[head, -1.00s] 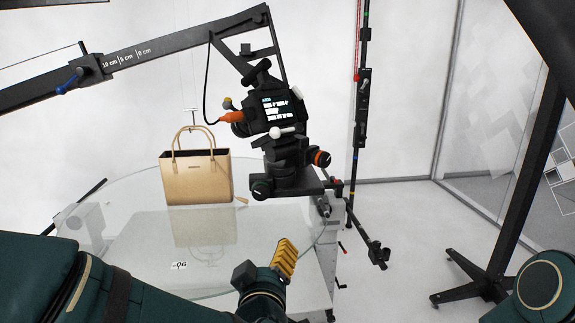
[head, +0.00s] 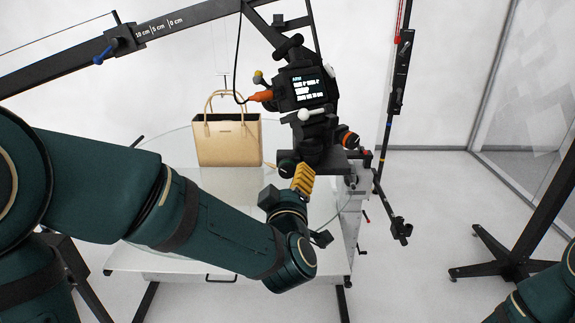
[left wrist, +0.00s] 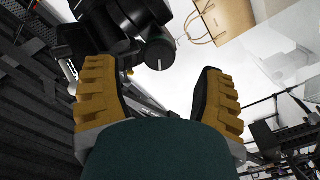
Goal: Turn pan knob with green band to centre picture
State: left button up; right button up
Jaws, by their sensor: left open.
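The dark pan knob (head: 287,168) sits at the lower left of the camera head, partly beside my gripper; a hint of green shows on it. In the left wrist view a dark round knob (left wrist: 160,52) with a pale line mark lies ahead, between and beyond the fingertips. My left gripper (head: 303,180) has yellow fingers and is just below the knob in the head view. In the left wrist view the gripper (left wrist: 158,95) is open with nothing between its fingers. The camera (head: 306,88) has a lit screen. Its picture is too small to judge. My right gripper is out of view.
A second knob with an orange band (head: 349,139) is on the right of the head. A tan handbag (head: 227,138) stands on the glass turntable (head: 180,150). A black boom (head: 150,35) crosses above.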

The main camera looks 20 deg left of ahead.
aim_at(288, 173)
pick_arm(q)
jog(key=x, duration=0.5)
jog(key=shift+w+p, duration=0.3)
jog(key=shift+w, duration=0.05)
jog(key=c, duration=1.2)
